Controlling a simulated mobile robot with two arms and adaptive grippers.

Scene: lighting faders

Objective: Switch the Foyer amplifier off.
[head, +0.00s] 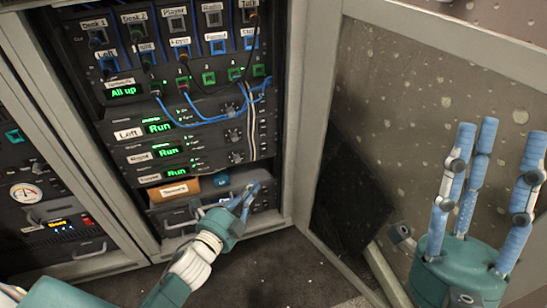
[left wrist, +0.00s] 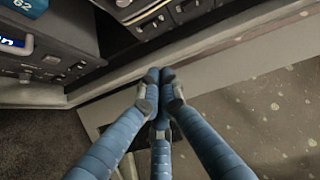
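The rack (head: 235,138) holds three stacked amplifier units, each with a green display reading "Run". The top label reads "Left"; the lowest label (head: 149,178) is small and looks like "Foyer". The display (head: 177,172) beside that lowest label is lit. My left gripper (head: 250,189) is in front of the rack, below and right of that unit, with its fingers together and empty. In the left wrist view, its blue fingertips (left wrist: 159,76) meet. I cannot tell whether they touch the rack. My right gripper (head: 485,135) is open and empty at the right, fingers spread upward.
Blue patch cables (head: 215,118) hang across the rack above the amplifiers. An orange-brown box (head: 176,189) sits below them. An open rack door (head: 385,120) stands at the right. Another rack (head: 40,200) with a round meter is at the left. The floor (head: 285,270) is bare.

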